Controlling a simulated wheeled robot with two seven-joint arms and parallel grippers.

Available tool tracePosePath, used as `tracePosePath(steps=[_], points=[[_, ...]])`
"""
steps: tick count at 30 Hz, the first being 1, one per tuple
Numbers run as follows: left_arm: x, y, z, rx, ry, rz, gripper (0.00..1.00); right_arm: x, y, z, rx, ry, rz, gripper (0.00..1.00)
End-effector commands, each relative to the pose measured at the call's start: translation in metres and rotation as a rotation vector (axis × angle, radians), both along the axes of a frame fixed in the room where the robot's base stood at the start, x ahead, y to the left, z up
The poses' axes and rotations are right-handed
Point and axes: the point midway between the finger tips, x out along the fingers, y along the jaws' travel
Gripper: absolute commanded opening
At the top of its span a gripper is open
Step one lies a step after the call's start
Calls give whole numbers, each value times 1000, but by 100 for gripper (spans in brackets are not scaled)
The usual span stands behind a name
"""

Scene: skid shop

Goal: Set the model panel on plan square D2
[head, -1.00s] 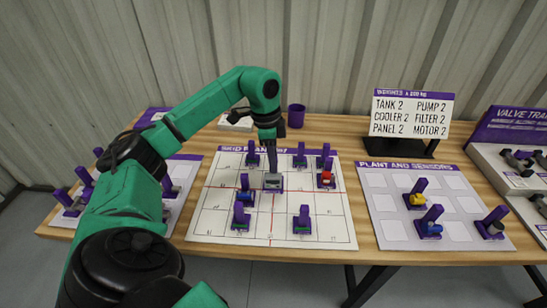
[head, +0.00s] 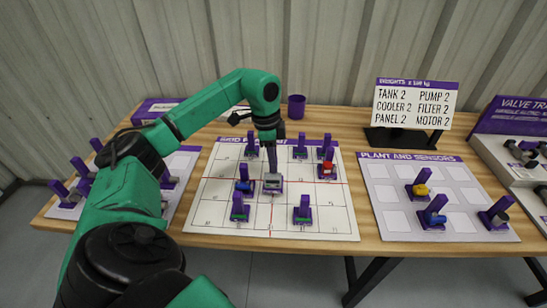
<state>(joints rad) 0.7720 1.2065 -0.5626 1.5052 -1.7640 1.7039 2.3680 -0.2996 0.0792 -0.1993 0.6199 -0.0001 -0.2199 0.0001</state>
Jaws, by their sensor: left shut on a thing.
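The plan board (head: 330,222) is a white sheet with a grid and red lines on the wooden table. My left gripper (head: 271,150) reaches down over the middle of the board, shut on a model with a grey top and a purple base, which I take to be the model panel (head: 273,183). The model is upright, at or just above the board near the red line; I cannot tell whether it touches. The gripper hides part of its handle. The square labels are too small to read, so I cannot tell which is D2. My right gripper is not in view.
Several purple-handled models stand on the board close around, including a blue one (head: 244,185), a red one (head: 327,168) and a green one (head: 303,215). A plant and sensors board (head: 375,180) lies to the right. A purple cup (head: 296,107) and sign (head: 414,103) stand behind.

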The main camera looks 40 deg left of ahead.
Motion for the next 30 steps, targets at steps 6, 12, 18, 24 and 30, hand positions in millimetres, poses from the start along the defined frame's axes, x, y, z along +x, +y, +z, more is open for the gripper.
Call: tracePosePath(steps=[6, 12, 18, 24, 30], points=[[0, 0, -14, 0, 0, 0, 0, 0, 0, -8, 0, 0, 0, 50], [0, 0, -15, 0, -1, 0, 0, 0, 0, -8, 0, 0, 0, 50], [0, 0, -13, 0, 0, 0, 0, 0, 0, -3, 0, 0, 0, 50], [0, 0, -15, 0, -1, 0, 0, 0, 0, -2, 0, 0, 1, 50], [0, 0, -16, 0, -1, 0, 0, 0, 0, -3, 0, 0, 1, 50]])
